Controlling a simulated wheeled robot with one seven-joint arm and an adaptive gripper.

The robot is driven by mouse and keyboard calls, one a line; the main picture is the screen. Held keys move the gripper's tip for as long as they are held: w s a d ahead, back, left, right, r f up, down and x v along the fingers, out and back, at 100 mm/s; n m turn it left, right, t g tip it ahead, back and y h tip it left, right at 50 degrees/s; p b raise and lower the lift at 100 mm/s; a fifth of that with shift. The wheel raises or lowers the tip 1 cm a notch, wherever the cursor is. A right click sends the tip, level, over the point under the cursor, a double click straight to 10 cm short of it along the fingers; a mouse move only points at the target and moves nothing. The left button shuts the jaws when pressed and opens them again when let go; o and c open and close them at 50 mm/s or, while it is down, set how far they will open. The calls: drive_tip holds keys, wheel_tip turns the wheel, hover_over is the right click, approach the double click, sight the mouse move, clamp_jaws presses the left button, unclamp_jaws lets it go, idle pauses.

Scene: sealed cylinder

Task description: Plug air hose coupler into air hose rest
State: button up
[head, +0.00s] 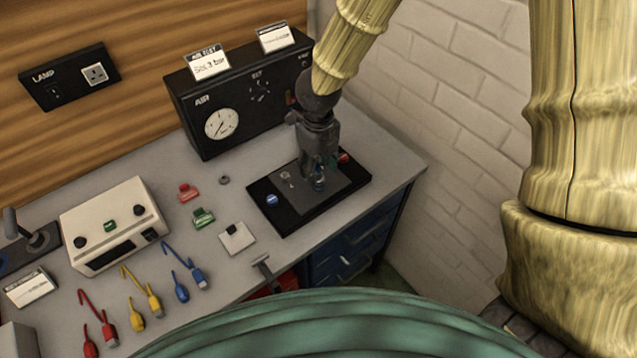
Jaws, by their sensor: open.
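My gripper (319,170) points down over a black tray (288,224) with a dark grey pad (305,204) at the right of the bench. It is open, its fingertips low and close to a small blue part (319,184); whether they touch it, I cannot tell. A small silver fitting (287,178) stands on the pad left of the gripper. A red part (343,158) shows just right of the fingers, partly hidden. I cannot tell for sure which of these is the air hose coupler or the air hose rest. The black AIR box (240,102) with a round gauge stands behind.
A blue button (272,199) sits on the tray's left side. Red (188,192) and green (203,218) blocks, a ring (224,180) and a white square plate (236,237) lie to the left. A cream box (116,225) and coloured leads are further left. A brick wall is right.

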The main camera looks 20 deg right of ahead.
sight(319, 172)
wheel_tip(319, 172, down, 4)
drive_tip(key=shift+s+r+b, duration=0.1)
drive_tip(key=shift+b, duration=0.8)
drive_tip(key=shift+f, duration=0.3)
drive_tip(key=shift+p, duration=0.3)
idle(0.5)
clamp_jaws()
drive_tip(key=shift+r, duration=0.25)
drive_tip(key=shift+r+p, duration=0.55)
drive_tip(key=shift+p, duration=0.15)
